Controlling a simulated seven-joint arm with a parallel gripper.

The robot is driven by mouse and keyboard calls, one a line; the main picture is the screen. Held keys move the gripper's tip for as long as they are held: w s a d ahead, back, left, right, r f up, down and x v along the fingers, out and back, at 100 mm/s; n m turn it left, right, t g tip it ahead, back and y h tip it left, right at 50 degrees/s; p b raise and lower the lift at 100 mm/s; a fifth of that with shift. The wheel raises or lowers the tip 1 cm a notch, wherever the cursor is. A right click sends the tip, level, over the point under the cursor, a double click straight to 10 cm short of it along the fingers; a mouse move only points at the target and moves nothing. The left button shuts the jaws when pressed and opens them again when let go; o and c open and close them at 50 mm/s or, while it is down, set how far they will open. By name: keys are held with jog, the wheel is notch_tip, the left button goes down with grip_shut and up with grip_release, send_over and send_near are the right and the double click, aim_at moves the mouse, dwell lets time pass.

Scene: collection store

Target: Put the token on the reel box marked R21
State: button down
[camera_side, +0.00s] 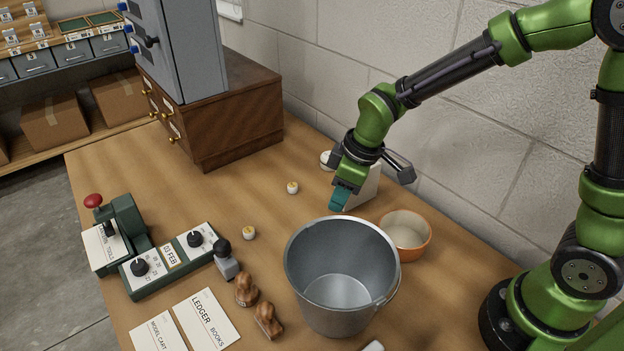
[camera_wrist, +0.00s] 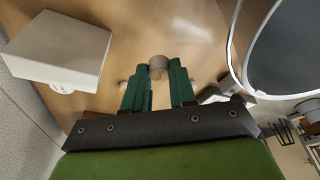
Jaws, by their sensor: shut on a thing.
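My gripper (camera_side: 340,200) points down over the table, with teal fingers. In the wrist view its fingers (camera_wrist: 162,85) are closed on a small pale cylinder, which looks like a token (camera_wrist: 157,67). In the side view the fingers hide most of what they hold. Similar small pale tokens stand on the table to the left, one nearer the gripper (camera_side: 292,187) and one nearer the dials (camera_side: 249,234). A white box (camera_side: 367,187) stands just behind my gripper; it also shows in the wrist view (camera_wrist: 62,45). No R21 mark is legible.
A metal bucket (camera_side: 341,265) stands in front of my gripper, with an orange bowl (camera_side: 405,235) to its right. A wooden drawer cabinet (camera_side: 235,120) is at the back left. Stamps (camera_side: 247,290), a dial block (camera_side: 170,260) and cards (camera_side: 207,318) lie front left.

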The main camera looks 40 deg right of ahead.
jog(key=s+d+r+m, duration=0.2)
jog(key=d+r, duration=0.3)
jog(key=d, duration=0.2)
jog(key=s+d, duration=0.5)
jog(key=s, duration=0.2)
jog(key=shift+n, duration=0.4)
jog(key=w, duration=1.4)
jog(key=shift+w+a+f, duration=0.2)
jog(key=shift+a+f, duration=0.05)
jog(key=shift+d+x, duration=0.15)
jog(key=shift+x, duration=0.7)
jog(key=shift+d+x, duration=0.1)
jog(key=shift+x, duration=0.8)
jog(key=shift+s+f, duration=0.2)
jog(key=c, duration=0.9)
grip_release()
